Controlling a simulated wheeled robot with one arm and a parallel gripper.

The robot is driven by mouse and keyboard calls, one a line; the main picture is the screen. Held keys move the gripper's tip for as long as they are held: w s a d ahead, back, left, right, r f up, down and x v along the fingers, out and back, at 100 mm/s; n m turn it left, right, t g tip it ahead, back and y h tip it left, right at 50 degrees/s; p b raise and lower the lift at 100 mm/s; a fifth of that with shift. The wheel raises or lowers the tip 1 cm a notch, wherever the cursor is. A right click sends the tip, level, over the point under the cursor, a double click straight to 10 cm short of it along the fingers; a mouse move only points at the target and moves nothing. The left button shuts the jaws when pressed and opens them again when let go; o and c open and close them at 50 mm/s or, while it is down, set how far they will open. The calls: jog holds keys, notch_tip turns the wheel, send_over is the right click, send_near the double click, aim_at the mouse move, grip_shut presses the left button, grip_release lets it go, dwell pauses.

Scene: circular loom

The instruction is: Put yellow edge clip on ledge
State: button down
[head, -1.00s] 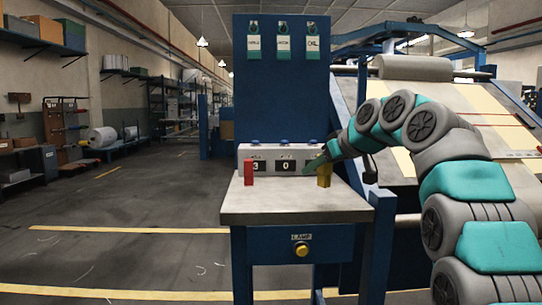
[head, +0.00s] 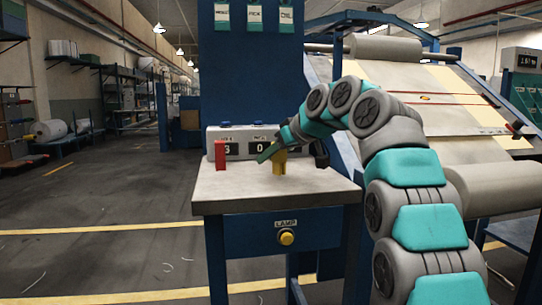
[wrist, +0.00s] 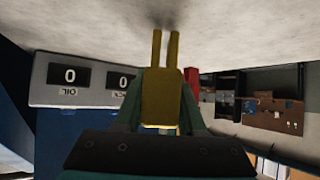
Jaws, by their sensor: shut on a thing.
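The yellow edge clip (head: 279,163) is upright over the grey tabletop, right of the red piece. In the wrist view the clip (wrist: 160,98) fills the middle of the picture, its two prongs pointing at the tabletop. A dark shadow lies at the prong tips; I cannot tell whether they touch the surface. My gripper (head: 270,152) is shut on the clip's upper body; its teal fingers (wrist: 163,118) flank the clip in the wrist view. I cannot tell which surface is the ledge.
A red piece (head: 221,155) stands on the left of the tabletop (head: 240,196). The white counter box (head: 240,132) stands behind, close to my gripper. A blue panel (head: 255,75) rises behind it. The loom (head: 440,110) is at right. The tabletop's front is clear.

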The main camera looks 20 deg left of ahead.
jog(key=shift+f+b, duration=0.35)
jog(key=shift+f, duration=0.15)
jog(key=shift+c, duration=2.1)
grip_release()
jog(key=shift+v, duration=3.9)
